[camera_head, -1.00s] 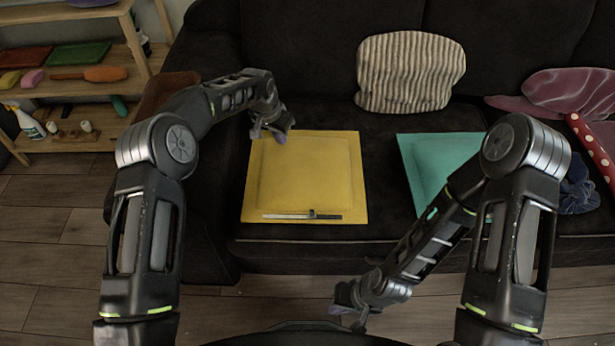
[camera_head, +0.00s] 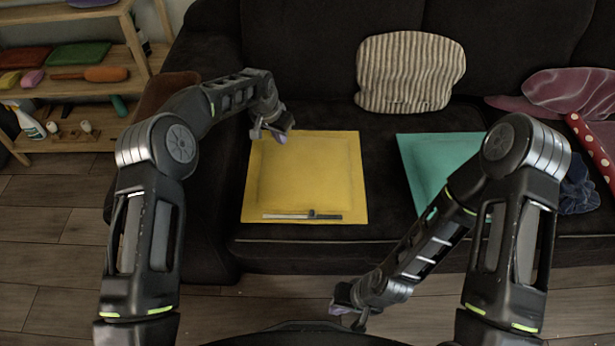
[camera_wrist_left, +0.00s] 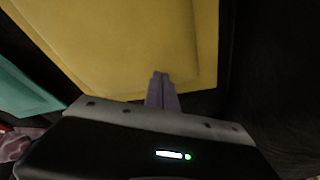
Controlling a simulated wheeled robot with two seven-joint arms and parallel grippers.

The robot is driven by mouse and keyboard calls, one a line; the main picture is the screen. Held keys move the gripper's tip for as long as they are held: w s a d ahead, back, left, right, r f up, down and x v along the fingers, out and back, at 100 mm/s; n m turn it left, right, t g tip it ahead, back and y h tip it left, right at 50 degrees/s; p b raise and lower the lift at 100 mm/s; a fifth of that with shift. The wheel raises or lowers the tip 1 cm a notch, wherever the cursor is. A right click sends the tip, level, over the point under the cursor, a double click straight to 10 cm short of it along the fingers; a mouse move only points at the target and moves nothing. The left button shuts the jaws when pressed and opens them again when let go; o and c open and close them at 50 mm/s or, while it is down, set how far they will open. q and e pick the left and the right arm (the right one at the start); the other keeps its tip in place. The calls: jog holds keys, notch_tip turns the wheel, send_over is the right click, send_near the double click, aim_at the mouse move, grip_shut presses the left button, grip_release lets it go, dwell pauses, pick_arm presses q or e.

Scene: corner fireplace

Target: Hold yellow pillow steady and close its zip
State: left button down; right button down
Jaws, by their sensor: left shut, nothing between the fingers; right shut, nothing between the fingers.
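The yellow pillow (camera_head: 304,172) lies flat on the dark sofa seat. Its zip (camera_head: 302,216) runs along the edge nearest me, with a dark slider a little right of the strip's middle. My left gripper (camera_head: 274,138) is at the pillow's far left corner, shut and empty. In the left wrist view its closed fingers (camera_wrist_left: 160,78) overlap the pillow (camera_wrist_left: 140,40); whether they touch it I cannot tell. My right gripper (camera_head: 345,312) is low, in front of the sofa and nearer me than the pillow, shut and empty.
A teal pillow (camera_head: 425,162) lies to the right, partly behind my right arm. A striped cushion (camera_head: 410,72) leans on the backrest. A wooden shelf (camera_head: 75,90) with several objects stands at left. A strip of dark seat between the two pillows is clear.

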pick_arm(q)
jog(key=shift+f+b, duration=0.45)
jog(key=shift+f, duration=0.1)
pick_arm(e)
jog(key=shift+f, duration=0.4)
jog(key=c, duration=2.2)
grip_release()
